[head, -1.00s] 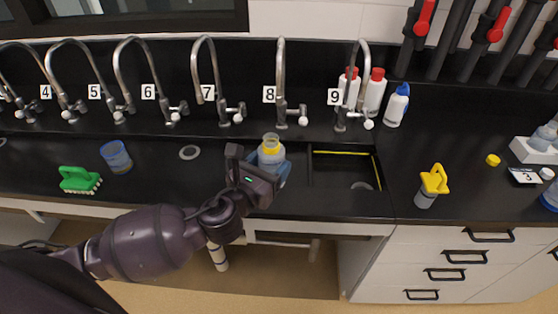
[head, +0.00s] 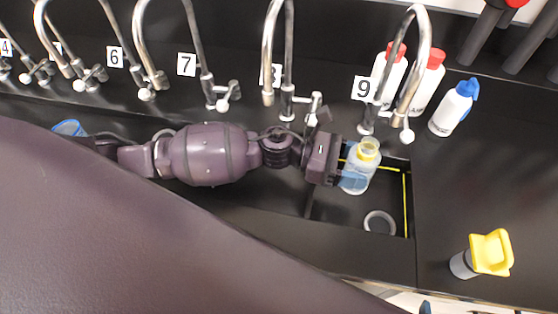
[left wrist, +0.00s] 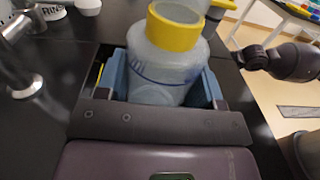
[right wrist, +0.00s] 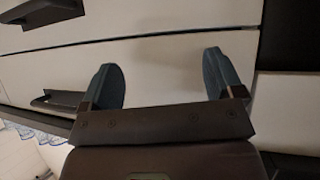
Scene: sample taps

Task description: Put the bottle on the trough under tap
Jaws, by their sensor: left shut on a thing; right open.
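The bottle (head: 359,172) is clear with a yellow collar and open mouth. My left gripper (head: 352,179) is shut on it and holds it upright over the trough (head: 405,200), a dark recess with a yellow edge line. In the left wrist view the bottle (left wrist: 168,62) stands between the two blue fingers (left wrist: 163,85). The tap by label 9 (head: 419,70) has its curved spout above and to the right of the bottle. I cannot tell whether the bottle touches the trough floor. My right gripper (right wrist: 165,85) is open and empty, facing pale drawer fronts.
White bottles with red caps (head: 428,80) and a blue-capped bottle (head: 455,108) stand behind, right of tap 9. A yellow-topped container (head: 486,256) stands on the counter at right. A round drain ring (head: 380,223) lies in the trough. More taps line the left.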

